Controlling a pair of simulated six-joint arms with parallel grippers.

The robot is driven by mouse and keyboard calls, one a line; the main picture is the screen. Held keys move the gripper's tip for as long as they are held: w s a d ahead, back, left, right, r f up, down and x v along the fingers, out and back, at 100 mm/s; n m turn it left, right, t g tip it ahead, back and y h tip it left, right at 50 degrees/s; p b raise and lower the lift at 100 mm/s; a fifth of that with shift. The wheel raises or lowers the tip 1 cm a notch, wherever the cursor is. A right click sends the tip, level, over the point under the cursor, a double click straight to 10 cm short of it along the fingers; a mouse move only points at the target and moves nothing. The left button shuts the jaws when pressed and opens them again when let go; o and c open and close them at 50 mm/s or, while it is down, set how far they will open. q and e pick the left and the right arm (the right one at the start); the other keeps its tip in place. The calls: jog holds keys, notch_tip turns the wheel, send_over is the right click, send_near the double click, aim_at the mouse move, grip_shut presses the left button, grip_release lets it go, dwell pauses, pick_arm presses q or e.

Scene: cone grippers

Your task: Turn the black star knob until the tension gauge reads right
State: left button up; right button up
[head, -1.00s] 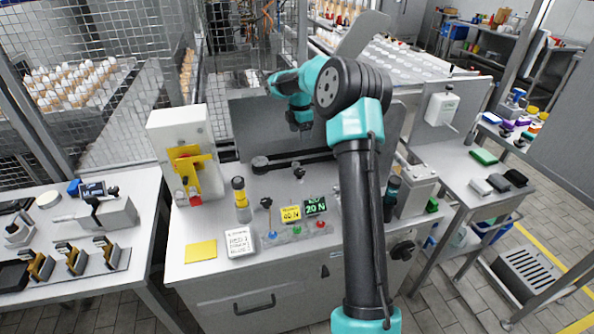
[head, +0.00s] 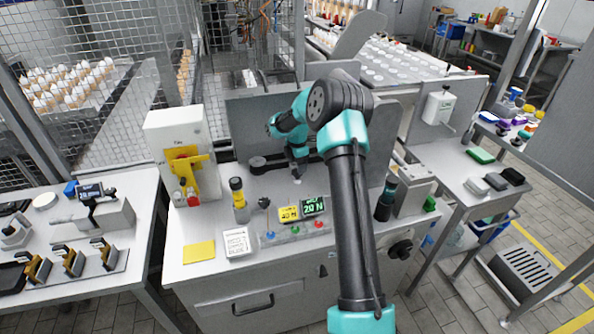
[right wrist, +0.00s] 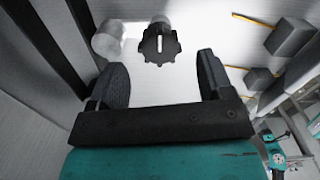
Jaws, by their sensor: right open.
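In the right wrist view the black star knob (right wrist: 160,45), with a pale mark on top, lies ahead of the fingertips, centred between them. My right gripper (right wrist: 157,75) is open and empty there, and its fingers do not touch the knob. In the head view my right gripper (head: 297,170) points down over the back of the bench, and it mostly hides the spot below it. The gauge display (head: 314,207) has green digits that look like 20 N. A yellow card (head: 289,214) beside it seems to read 40 N. My left gripper is out of view.
Coloured buttons (head: 295,230) line the bench front, near a black lever (head: 264,203) and a yellow-topped post (head: 238,190). A white box with a yellow handle (head: 184,165) stands left. A dark bottle (head: 386,202) stands right. Another black knob (head: 402,249) is on the front panel.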

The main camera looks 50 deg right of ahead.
jog(key=shift+f, duration=1.65)
jog(key=c, duration=0.9)
jog(key=shift+c, duration=0.2)
